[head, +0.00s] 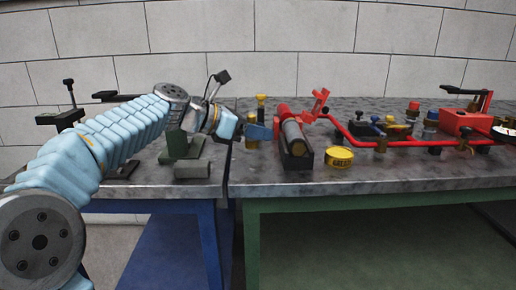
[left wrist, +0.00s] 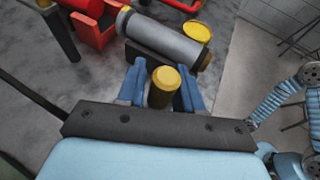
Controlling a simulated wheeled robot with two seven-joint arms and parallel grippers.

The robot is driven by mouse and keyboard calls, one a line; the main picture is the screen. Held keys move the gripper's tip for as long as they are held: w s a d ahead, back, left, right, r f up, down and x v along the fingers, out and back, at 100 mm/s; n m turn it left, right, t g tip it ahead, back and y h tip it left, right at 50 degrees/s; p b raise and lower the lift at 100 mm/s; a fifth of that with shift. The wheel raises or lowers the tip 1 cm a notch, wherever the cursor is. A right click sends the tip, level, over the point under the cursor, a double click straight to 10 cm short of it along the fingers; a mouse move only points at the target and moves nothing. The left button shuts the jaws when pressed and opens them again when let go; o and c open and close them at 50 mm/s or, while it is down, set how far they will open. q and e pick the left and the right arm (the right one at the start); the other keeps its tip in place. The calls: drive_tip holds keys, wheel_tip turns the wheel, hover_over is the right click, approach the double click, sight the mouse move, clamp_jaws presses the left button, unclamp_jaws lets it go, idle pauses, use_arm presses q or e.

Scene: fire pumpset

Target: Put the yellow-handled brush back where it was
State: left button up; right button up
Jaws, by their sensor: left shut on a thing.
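My left gripper (head: 257,131) is above the left end of the green-legged bench. In the left wrist view its two blue fingers (left wrist: 160,72) are shut on a yellow-ended round piece (left wrist: 163,87), which looks like the handle of the yellow-handled brush. In the head view a yellowish part of the brush (head: 251,143) shows just below the fingers. The bristles cannot be made out, and I cannot tell whether the brush touches the bench. My right gripper is not in view.
A grey cylinder (head: 294,138) lies in a dark cradle right of the gripper, beside a red cylinder. A yellow tin (head: 339,157) stands to its right. A yellow-topped piece (head: 262,99) stands behind the gripper. Red piping (head: 365,140) runs further right. The front bench strip is clear.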

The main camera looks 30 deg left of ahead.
sight(246, 142)
use_arm(q)
drive_tip(key=shift+w+a+f, duration=0.1)
drive_tip(key=shift+w+f, duration=0.1)
drive_tip(key=shift+f, duration=0.05)
drive_tip(key=shift+w+a+f+b, duration=0.1)
drive_tip(key=shift+w+f+b, duration=0.15)
drive_tip(key=shift+f, duration=0.7)
drive_tip(key=shift+w+f+b, duration=0.1)
drive_tip(key=shift+f+b, duration=0.15)
drive_tip(key=shift+f, duration=0.7)
drive_tip(key=shift+f, duration=0.2)
drive_tip(key=o, duration=1.1)
drive_tip(key=shift+r, duration=0.2)
drive_tip(key=shift+s+a+r, duration=0.15)
drive_tip(key=shift+s+a, duration=0.05)
drive_tip(key=v, duration=1.1)
drive_tip(key=shift+s+a, duration=0.15)
drive_tip(key=shift+s, duration=0.05)
